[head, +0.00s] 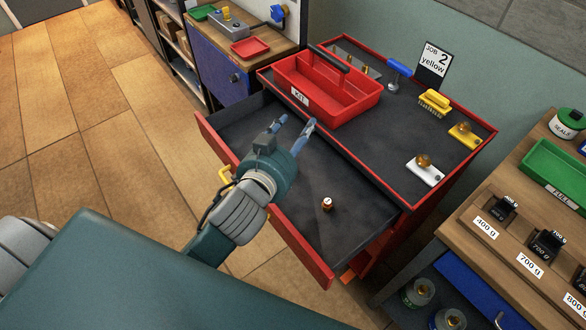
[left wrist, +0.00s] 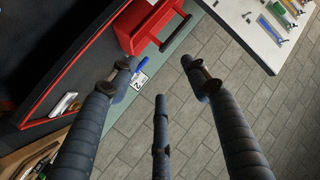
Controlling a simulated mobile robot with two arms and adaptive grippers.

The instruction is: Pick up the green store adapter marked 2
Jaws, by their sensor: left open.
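I see no green adapter marked 2 in either view. A small reddish-brown piece with a white top (head: 327,204) stands in the open drawer (head: 345,235) of the red-edged cabinet; its mark is too small to read. My left gripper (head: 296,122) is open and empty, above the rear part of the drawer near the red kit tray, up and left of that piece. In the left wrist view its spread fingers (left wrist: 155,85) hold nothing. My right gripper is not in view.
The red kit tray (head: 350,103) with a dark handle stands on the cabinet top. A "JOB 2 yellow" card (head: 434,60), yellow pieces (head: 435,101) and a white piece (head: 424,172) are there too. Weights (head: 545,245) sit on the right bench. Most of the drawer floor is bare.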

